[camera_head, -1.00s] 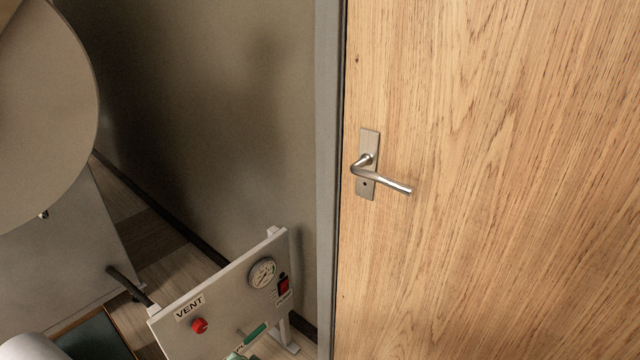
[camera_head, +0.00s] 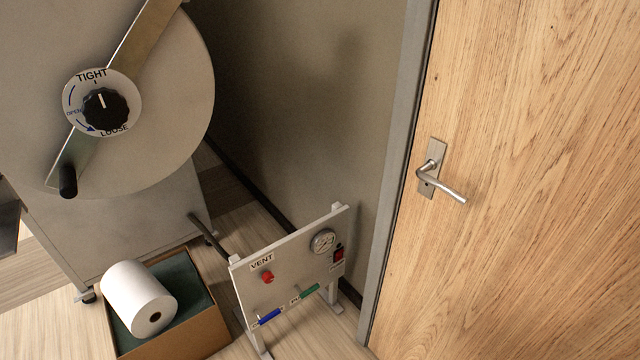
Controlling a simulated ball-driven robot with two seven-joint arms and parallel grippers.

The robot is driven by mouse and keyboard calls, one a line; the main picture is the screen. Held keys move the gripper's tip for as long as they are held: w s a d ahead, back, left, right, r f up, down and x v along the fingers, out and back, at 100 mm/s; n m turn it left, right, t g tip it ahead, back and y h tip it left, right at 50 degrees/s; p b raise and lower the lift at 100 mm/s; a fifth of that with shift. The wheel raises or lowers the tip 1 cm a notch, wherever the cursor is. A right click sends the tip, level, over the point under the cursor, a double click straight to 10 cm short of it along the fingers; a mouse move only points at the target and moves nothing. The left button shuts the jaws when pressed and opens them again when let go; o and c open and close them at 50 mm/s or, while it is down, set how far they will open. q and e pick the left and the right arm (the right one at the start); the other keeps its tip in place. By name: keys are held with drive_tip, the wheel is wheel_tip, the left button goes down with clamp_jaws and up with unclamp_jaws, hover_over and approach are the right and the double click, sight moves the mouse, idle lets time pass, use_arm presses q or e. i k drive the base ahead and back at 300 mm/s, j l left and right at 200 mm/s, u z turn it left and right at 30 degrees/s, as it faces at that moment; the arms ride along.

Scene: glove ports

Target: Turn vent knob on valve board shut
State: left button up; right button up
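The valve board (camera_head: 290,265) is a grey panel on white legs, standing on the floor at the lower middle, against the wall near the door. Its red vent knob (camera_head: 267,277) sits just below the VENT label (camera_head: 262,262) at the upper left of the panel. A round gauge (camera_head: 323,241) and a red switch (camera_head: 339,254) are at its right. A blue lever (camera_head: 268,317) and a green lever (camera_head: 306,293) are along its lower part. The knob's turn position is too small to tell. Neither of my grippers is in view.
A large grey chamber (camera_head: 185,90) with a round door, a TIGHT/LOOSE dial (camera_head: 104,108) and a bar handle fills the left. A box (camera_head: 190,335) holding a white roll (camera_head: 138,299) stands left of the board. A wooden door (camera_head: 530,200) with a lever handle (camera_head: 440,186) closes the right.

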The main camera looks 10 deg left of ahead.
sight(268, 277)
drive_tip(key=u, duration=0.85)
